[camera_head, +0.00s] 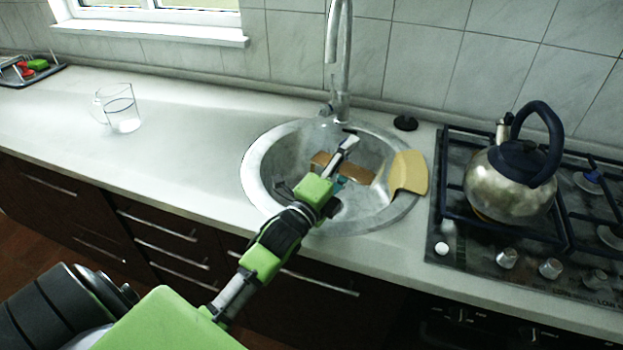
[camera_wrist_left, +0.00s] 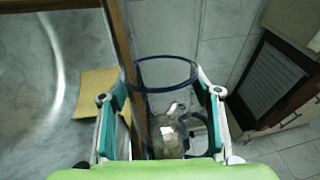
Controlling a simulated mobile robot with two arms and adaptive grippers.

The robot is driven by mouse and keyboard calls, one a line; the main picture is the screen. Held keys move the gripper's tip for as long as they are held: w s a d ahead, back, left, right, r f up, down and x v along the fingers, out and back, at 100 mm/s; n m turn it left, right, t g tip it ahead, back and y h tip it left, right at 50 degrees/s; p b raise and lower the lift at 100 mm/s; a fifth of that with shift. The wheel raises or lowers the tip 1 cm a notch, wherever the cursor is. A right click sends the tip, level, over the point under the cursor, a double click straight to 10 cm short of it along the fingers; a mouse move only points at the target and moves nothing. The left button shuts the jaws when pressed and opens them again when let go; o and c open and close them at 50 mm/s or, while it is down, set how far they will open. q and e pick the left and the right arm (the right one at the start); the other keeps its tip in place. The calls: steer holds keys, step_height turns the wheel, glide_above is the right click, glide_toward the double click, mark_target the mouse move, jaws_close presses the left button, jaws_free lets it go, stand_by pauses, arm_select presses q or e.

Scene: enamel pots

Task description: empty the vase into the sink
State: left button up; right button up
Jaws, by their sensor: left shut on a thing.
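My left gripper (camera_head: 335,165) reaches over the round metal sink (camera_head: 255,170) from the front. In the left wrist view its two fingers (camera_wrist_left: 161,95) stand on either side of a clear glass vase with a dark rim (camera_wrist_left: 166,89), and they are shut on it. The rim is turned away from the wrist. In the head view the vase is hard to make out against the sink. I cannot tell whether there is liquid in it. My right gripper is not in view.
A tall faucet (camera_head: 337,60) rises behind the sink. A yellow board-like piece (camera_head: 409,173) lies on the sink's right rim. A metal kettle (camera_head: 510,185) stands on the stove at right. A glass jug (camera_head: 122,112) stands on the left counter, otherwise mostly clear.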

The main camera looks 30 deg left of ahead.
arm_select(q)
steer(key=shift+a+n+p, duration=0.3)
steer(key=shift+n+p, duration=0.05)
steer(key=shift+n, duration=0.45)
stand_by(0.4)
